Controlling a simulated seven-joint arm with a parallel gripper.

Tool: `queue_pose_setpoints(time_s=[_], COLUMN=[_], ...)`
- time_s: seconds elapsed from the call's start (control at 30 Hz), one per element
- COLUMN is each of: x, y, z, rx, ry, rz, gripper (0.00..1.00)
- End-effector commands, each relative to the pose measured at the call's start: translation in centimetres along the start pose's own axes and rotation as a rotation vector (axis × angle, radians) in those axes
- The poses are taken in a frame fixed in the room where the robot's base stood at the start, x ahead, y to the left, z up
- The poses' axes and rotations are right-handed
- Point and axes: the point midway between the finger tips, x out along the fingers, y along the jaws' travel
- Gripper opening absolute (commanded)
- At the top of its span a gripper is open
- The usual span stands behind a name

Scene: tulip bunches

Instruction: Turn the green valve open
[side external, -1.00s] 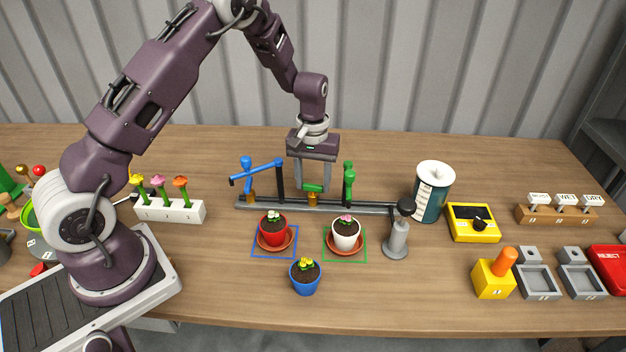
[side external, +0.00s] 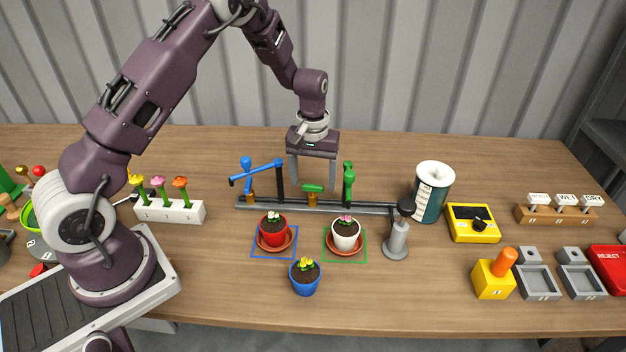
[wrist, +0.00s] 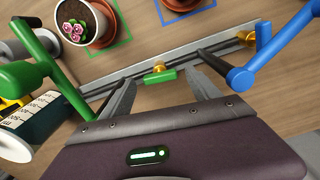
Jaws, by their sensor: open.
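The green valve handle (side external: 312,188) sits on a brass fitting (side external: 313,200) on the grey pipe (side external: 370,207). It lies roughly along the pipe; it also shows in the wrist view (wrist: 161,80). My gripper (side external: 313,186) is open above the pipe, its fingers spread wide on either side of the green handle. In the wrist view my gripper (wrist: 162,77) has a fingertip near each end of the handle, with visible gaps. The green spout (side external: 348,175) stands right of the gripper, near the white pot (side external: 346,236) on its saucer.
A blue valve handle (side external: 246,172) and blue spout (side external: 262,168) stand left of the gripper. A red pot (side external: 273,235) and blue pot (side external: 305,281) are in front. The table behind the pipe is clear.

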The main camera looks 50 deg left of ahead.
Motion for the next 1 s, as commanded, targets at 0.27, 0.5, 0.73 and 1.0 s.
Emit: queue_pose_setpoints(time_s=[0.27, 0.5, 0.73, 1.0], x=[-5.4, -6.3, -8.8, -24.4], y=[0.1, 0.0, 0.2, -2.9], z=[-0.1, 0.0, 0.9, 14.2], rx=[0.0, -0.001, 0.025, 0.316], ry=[0.005, 0.002, 0.02, 0.204], rz=[0.002, 0.001, 0.027, 0.172], gripper=[0.71, 0.71, 0.71, 0.71])
